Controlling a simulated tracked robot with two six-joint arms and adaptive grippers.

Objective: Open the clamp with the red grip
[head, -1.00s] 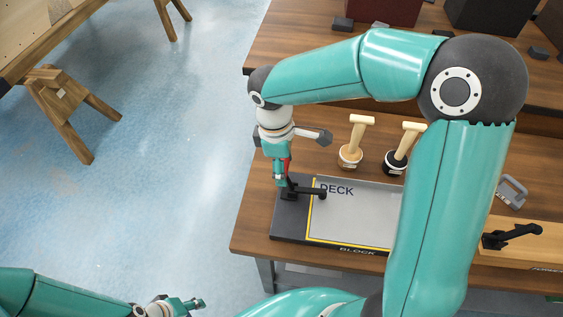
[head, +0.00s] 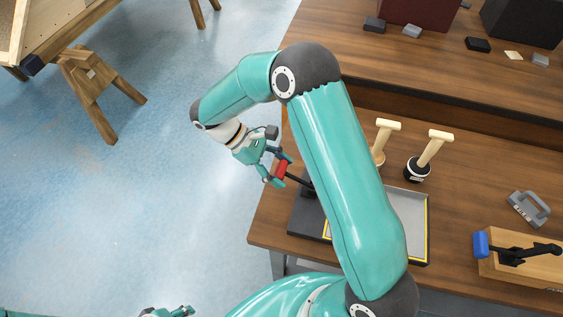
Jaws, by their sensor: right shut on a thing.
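The clamp's red grip (head: 280,168) is between the fingers of my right gripper (head: 274,171), which is shut on it. The grip sits at the end of a black lever (head: 299,182) that slants outward to the left, past the left edge of the bench. The lever leads back to the clamp on the dark end of the deck block (head: 304,218). My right forearm hides most of the clamp's body and part of the deck. My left gripper (head: 178,311) is at the bottom edge, partly cut off, far from the clamp; its opening is unclear.
A second clamp with a blue grip (head: 481,245) is on a wooden block (head: 515,268) at the right. Two wooden-handled tools (head: 418,168) (head: 382,145) stand behind the deck. A grey-handled tool (head: 528,208) lies at the right. Left of the bench is open floor.

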